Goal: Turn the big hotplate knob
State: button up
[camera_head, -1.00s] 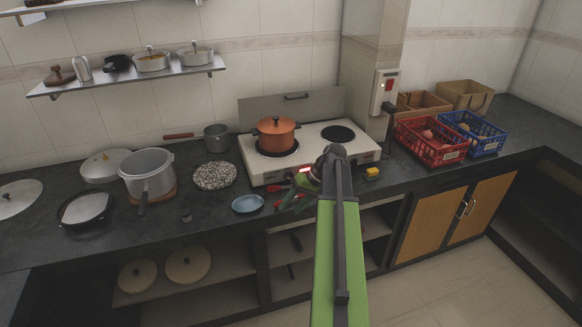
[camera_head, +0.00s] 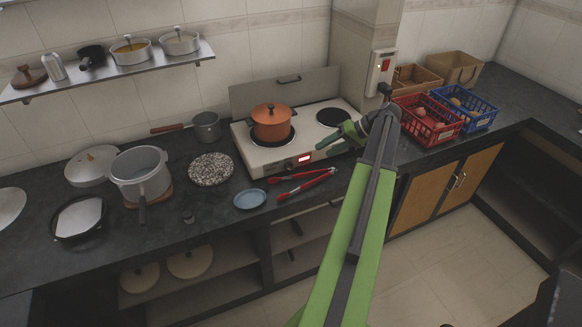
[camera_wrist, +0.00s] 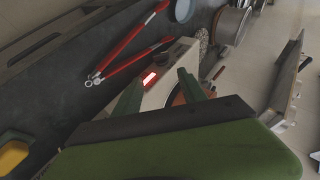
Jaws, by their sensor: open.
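The white hotplate (camera_head: 262,160) stands on the dark counter with an orange lidded pot (camera_head: 271,122) on its left burner. A lit red display (camera_head: 304,161) shows on its front face and also in the wrist view (camera_wrist: 150,78). My gripper (camera_head: 331,138) is open and empty, at the hotplate's right front. In the wrist view its green fingers (camera_wrist: 158,80) are spread apart, with the display seen between them.
Red tongs (camera_head: 306,186) and a blue plate (camera_head: 250,199) lie on the counter before the hotplate. A red crate (camera_head: 428,121) and a blue crate (camera_head: 465,106) stand to the right. A yellow block (camera_wrist: 14,154) lies at the wrist view's lower left.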

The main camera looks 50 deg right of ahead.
aim_at(291, 168)
jog(key=b+x, duration=0.8)
jog(key=x, duration=0.6)
jog(key=shift+w+a+f+b, duration=0.1)
jog(key=shift+w+f+b, duration=0.1)
jog(key=shift+b, duration=0.1)
jog(key=shift+w+a+f, duration=0.25)
jog(key=shift+w+a, duration=0.1)
jog(key=shift+w, duration=0.05)
grip_shut()
jog(key=shift+r, duration=0.1)
